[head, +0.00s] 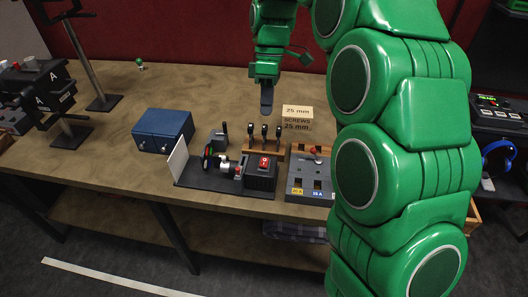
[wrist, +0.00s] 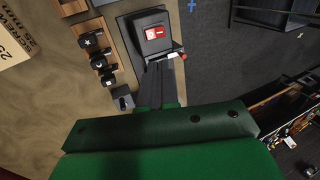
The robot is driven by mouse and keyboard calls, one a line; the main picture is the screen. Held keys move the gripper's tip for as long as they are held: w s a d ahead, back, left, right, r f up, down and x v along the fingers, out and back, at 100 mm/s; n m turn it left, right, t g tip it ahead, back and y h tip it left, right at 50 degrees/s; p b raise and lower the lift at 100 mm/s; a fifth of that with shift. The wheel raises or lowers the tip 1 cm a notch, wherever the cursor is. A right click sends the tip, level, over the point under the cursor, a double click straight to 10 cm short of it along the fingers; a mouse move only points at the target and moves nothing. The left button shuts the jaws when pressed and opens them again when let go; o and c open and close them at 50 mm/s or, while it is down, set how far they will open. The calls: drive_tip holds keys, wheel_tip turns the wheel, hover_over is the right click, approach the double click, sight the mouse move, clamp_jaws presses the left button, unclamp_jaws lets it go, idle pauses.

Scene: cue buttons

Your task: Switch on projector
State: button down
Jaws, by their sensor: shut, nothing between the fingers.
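The projector is a dark assembly (head: 220,182) near the table's front edge, with a white card (head: 178,160) at its left end and round lens parts in the middle. Its black box at the right end carries a red rocker switch (head: 264,163). The switch also shows in the wrist view (wrist: 154,33), just beyond my fingertips. My gripper (head: 266,106) is shut and empty, pointing down above the table behind the box. Its dark fingers (wrist: 165,72) hide much of the projector in the wrist view. I cannot tell which way the switch is set.
Three dark levers on a wooden block (head: 264,149) stand behind the switch box. A grey panel with a red-tipped lever (head: 310,174) stands to its right. A screws box (head: 297,118) is behind. A blue box (head: 163,130) is at left. The back left table is mostly clear.

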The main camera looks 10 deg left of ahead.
sight(263, 164)
drive_tip(key=shift+w+f+g, duration=0.1)
drive_tip(key=shift+w+g, duration=0.2)
drive_tip(key=shift+w, duration=0.05)
idle(0.3)
drive_tip(key=shift+x, duration=6.95)
